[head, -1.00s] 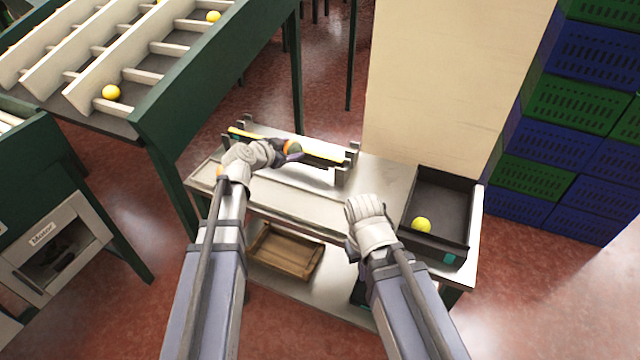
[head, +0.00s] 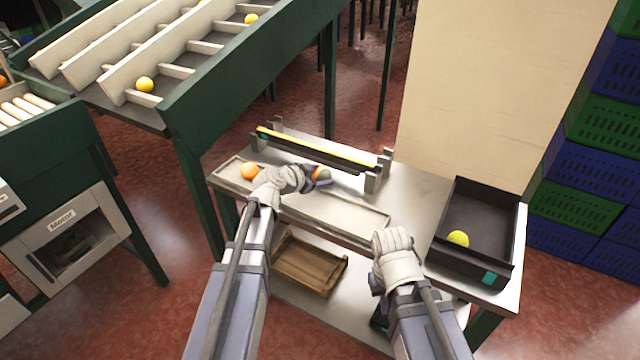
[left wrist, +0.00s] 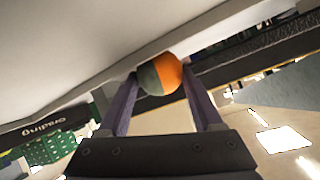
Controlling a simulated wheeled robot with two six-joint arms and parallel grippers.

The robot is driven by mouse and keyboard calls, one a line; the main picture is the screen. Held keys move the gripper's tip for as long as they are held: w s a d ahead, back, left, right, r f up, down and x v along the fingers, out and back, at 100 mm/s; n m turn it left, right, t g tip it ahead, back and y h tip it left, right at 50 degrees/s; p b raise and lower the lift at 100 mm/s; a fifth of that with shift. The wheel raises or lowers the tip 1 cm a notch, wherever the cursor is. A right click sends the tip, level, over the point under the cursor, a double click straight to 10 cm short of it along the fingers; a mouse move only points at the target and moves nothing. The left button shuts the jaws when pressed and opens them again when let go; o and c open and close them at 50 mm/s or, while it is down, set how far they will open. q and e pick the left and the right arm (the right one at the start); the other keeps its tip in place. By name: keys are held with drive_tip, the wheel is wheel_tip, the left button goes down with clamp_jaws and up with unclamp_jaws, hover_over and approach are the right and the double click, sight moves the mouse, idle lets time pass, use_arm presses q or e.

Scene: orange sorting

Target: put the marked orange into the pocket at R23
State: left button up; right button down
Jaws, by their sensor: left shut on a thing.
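The marked orange (head: 322,173), half orange and half grey-green, is held by my left gripper (head: 312,180) above the steel table. In the left wrist view the marked orange (left wrist: 168,74) sits between the two fingertips of the left gripper (left wrist: 160,88), which is shut on it. My right gripper (head: 392,245) is over the table's front edge; its fingers are hidden. A sloped rack with pale dividers and pockets (head: 190,48) stands at upper left. No R23 label is readable.
A plain orange (head: 250,171) lies in the shallow tray (head: 350,212) on the steel table. A black box (head: 480,205) with a yellow ball stands at right. A yellow-striped rail (head: 315,148) runs along the back. The rack's dark green side (head: 240,80) rises left of the table.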

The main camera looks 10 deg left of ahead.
use_arm(q)
drive_tip(key=shift+f, duration=0.25)
use_arm(e)
drive_tip(key=shift+f, duration=0.25)
use_arm(q)
drive_tip(key=shift+f, duration=0.2)
drive_tip(key=o, duration=1.1)
drive_tip(key=shift+r, duration=0.1)
use_arm(e)
drive_tip(key=shift+f, duration=0.1)
use_arm(q)
drive_tip(key=shift+s+r, duration=0.15)
drive_tip(key=shift+r, duration=0.1)
drive_tip(key=p+v, duration=0.5)
drive_tip(key=v, duration=0.5)
drive_tip(key=shift+s+a+r, duration=0.15)
drive_tip(key=shift+s, duration=0.05)
drive_tip(key=shift+o, duration=0.3)
drive_tip(key=shift+s+a+r+p, duration=0.2)
drive_tip(key=shift+s+a+p, duration=0.05)
drive_tip(key=shift+s+p, duration=0.2)
use_arm(e)
drive_tip(key=shift+r, duration=2.95)
